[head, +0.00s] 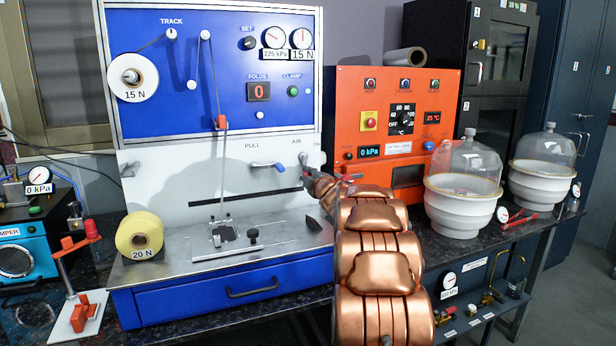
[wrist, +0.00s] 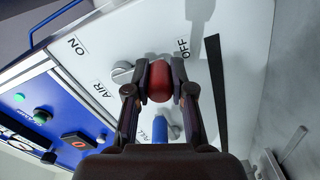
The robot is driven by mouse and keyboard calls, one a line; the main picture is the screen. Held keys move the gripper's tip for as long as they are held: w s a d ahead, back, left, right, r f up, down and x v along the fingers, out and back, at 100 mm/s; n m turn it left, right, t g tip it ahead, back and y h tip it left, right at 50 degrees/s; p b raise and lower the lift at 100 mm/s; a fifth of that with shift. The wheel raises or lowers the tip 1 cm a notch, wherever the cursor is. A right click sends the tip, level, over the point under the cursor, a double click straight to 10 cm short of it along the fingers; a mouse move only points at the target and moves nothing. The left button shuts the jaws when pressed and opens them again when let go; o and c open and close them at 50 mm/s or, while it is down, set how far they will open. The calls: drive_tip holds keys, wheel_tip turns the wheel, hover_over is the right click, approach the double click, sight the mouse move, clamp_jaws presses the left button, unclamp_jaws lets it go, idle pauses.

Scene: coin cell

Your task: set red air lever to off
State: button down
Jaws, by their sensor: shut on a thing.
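The red air lever's knob (wrist: 160,81) shows in the wrist view as a round red ball. My gripper (wrist: 161,84) is shut on it, with a dark finger on each side. The lever's grey hub (wrist: 123,73) is just left of the knob. The AIR and ON labels lie further left, and the OFF label (wrist: 181,47) is just above right of the knob, so the knob is on the OFF side of the hub. In the head view my gripper (head: 309,180) is at the white panel below the AIR label and hides the red knob.
A blue-handled lever (head: 267,165) sits left of my gripper under PULL; its blue end (wrist: 160,128) shows between my fingers in the wrist view. An orange control box (head: 345,108) stands close on the right. A metal plate (head: 180,262) lies below the panel.

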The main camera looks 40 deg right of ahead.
drive_tip(key=c, duration=1)
unclamp_jaws()
drive_tip(key=shift+s, duration=0.1)
drive_tip(key=v, duration=1.2)
